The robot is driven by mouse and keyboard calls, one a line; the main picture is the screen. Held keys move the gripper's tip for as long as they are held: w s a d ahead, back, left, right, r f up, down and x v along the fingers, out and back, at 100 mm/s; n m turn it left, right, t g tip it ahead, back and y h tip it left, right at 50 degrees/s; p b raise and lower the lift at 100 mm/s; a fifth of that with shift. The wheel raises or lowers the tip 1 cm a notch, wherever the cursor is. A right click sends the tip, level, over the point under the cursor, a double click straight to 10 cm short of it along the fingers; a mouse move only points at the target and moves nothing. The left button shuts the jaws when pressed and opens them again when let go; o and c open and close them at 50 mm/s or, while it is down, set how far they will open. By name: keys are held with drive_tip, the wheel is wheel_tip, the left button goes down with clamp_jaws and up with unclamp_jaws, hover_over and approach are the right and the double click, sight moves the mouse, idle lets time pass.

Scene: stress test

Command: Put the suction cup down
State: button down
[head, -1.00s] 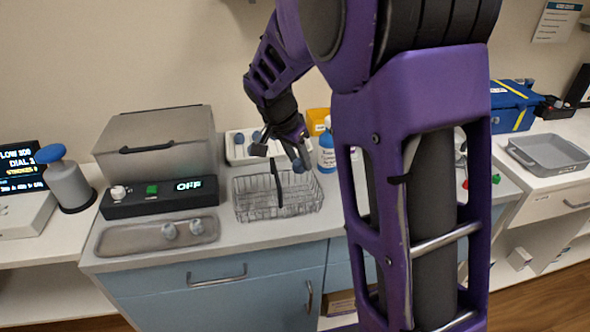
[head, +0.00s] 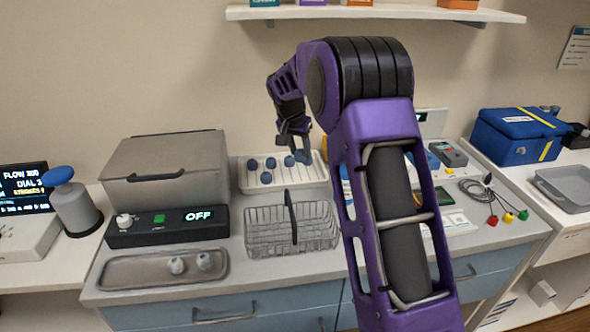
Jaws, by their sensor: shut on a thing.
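My gripper (head: 297,148) is at the back of the counter, above the white rack (head: 322,176). It is shut on a small suction cup with a blue end (head: 303,157), partly hidden by the fingers. The cup shows at the fingertips; whether it touches the rack cannot be told. Several blue-topped suction cups stand in the rack, one of them at the left (head: 252,164). Two pale cups (head: 177,265) sit on the grey metal tray (head: 125,281) at the front left.
A wire basket (head: 262,238) with an upright dark handle stands in front of the rack. A grey lidded box with a control panel (head: 165,228) reading OFF is at left. A pump bottle (head: 75,212) stands further left. My arm covers part of the right counter; cables (head: 484,198) lie there.

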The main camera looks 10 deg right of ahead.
sight(301, 176)
drive_tip(key=shift+f, duration=3.2)
drive_tip(key=shift+f+b, duration=0.1)
drive_tip(key=shift+b, duration=0.2)
drive_tip(key=shift+f, duration=0.15)
drive_tip(key=shift+c, duration=2.4)
unclamp_jaws()
drive_tip(key=shift+r, duration=0.35)
drive_tip(key=v, duration=1.2)
drive_tip(key=shift+p, duration=0.45)
